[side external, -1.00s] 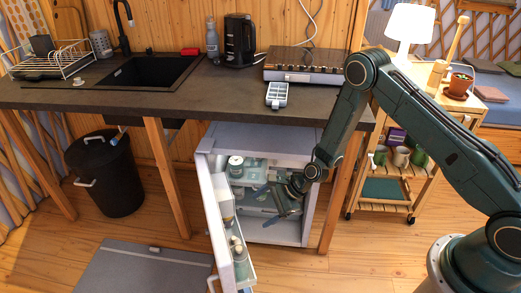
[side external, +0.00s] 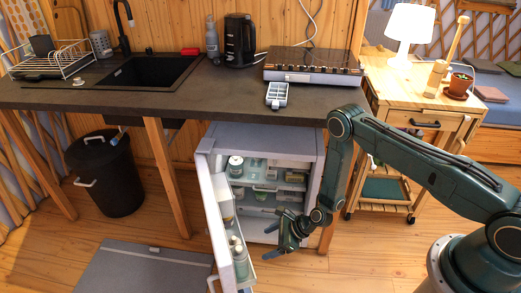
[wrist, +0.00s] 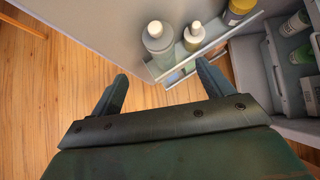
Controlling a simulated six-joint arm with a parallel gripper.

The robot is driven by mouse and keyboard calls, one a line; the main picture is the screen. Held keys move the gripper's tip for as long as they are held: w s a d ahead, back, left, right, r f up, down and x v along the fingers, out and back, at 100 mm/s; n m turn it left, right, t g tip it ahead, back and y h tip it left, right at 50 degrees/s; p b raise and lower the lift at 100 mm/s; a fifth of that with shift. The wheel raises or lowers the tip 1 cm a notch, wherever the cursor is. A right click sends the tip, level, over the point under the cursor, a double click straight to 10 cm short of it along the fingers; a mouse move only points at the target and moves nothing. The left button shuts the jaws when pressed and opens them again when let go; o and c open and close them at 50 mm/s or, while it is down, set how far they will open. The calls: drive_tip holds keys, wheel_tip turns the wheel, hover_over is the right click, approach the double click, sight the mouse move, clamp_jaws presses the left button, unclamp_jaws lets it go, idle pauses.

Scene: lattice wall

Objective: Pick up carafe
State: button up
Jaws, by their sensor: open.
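My gripper (side external: 272,238) is open and empty in front of the open mini fridge, beside its door. In the wrist view the two fingers (wrist: 160,76) spread toward the door shelf. A large translucent bottle-like container with a white cap (wrist: 157,42) stands on that shelf just beyond and between the fingertips, apart from them. It also shows low in the door in the side view (side external: 240,264). A smaller white-capped bottle (wrist: 193,37) stands next to it. I cannot tell for certain which container is the carafe.
The fridge door (side external: 209,215) stands open toward the camera, with a shelf rim. A yellow jar (wrist: 238,12) is farther along the door shelf. Fridge shelves (side external: 262,182) hold several containers. The countertop (side external: 200,97) overhangs the fridge. Wooden floor (side external: 330,270) is free in front.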

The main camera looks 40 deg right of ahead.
sight(246, 252)
drive_tip(key=shift+x, duration=4.15)
drive_tip(key=shift+a, duration=0.1)
drive_tip(key=shift+x, duration=2.5)
drive_tip(key=shift+w+r, duration=0.1)
drive_tip(key=c, duration=1.5)
